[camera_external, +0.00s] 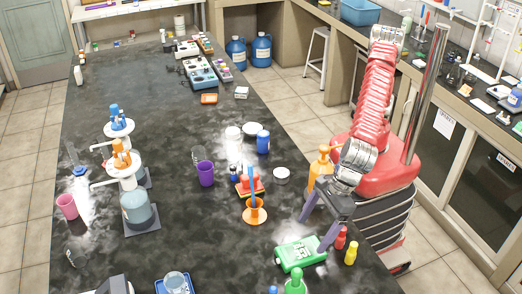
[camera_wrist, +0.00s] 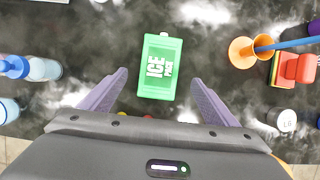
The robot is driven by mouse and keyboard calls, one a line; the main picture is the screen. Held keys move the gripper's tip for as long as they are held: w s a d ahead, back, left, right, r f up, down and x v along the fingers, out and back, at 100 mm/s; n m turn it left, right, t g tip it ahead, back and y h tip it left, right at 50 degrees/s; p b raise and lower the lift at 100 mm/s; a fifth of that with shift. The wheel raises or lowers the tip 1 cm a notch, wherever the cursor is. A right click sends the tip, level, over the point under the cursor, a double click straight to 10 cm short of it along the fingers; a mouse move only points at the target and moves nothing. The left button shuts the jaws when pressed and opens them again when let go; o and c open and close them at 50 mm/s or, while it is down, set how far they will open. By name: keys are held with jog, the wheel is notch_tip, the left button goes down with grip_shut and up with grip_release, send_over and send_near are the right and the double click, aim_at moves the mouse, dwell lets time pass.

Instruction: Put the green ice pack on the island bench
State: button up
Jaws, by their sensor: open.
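The green ice pack (camera_external: 300,253) lies flat on the dark island bench (camera_external: 150,262), near its right edge in the external view. In the wrist view the ice pack (camera_wrist: 160,66) shows its "ICE PACK" label and lies ahead of my fingers, roughly centred between them. My gripper (camera_external: 312,228) is open and empty, pointing down above the bench beside the ice pack. In the wrist view my two purple fingers (camera_wrist: 158,92) are spread wide on either side of the pack's lower end. I cannot tell how high they are above it.
A green bottle (camera_external: 295,283) stands just in front of the pack. Red (camera_external: 341,238) and yellow (camera_external: 351,253) small bottles stand to its right. An orange funnel-like holder (camera_external: 255,212) and an orange bottle (camera_external: 321,168) stand behind.

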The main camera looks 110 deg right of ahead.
jog(key=v, duration=0.3)
jog(key=shift+s+r, duration=0.15)
jog(key=shift+r, duration=0.2)
dwell(0.5)
jog(key=s+d+r+m, duration=0.2)
jog(key=d+r+m, duration=0.3)
jog(key=d+m, duration=0.5)
jog(key=s+d+r+m, duration=0.2)
jog(key=d+r+m, duration=0.3)
jog(key=d, duration=0.9)
jog(key=s+d+f+m+t, duration=0.1)
jog(key=s+d+f+m, duration=0.1)
jog(key=s+d+m, duration=1.4)
jog(key=d+m, duration=0.2)
jog(key=m, duration=0.3)
jog(key=shift+f, duration=0.3)
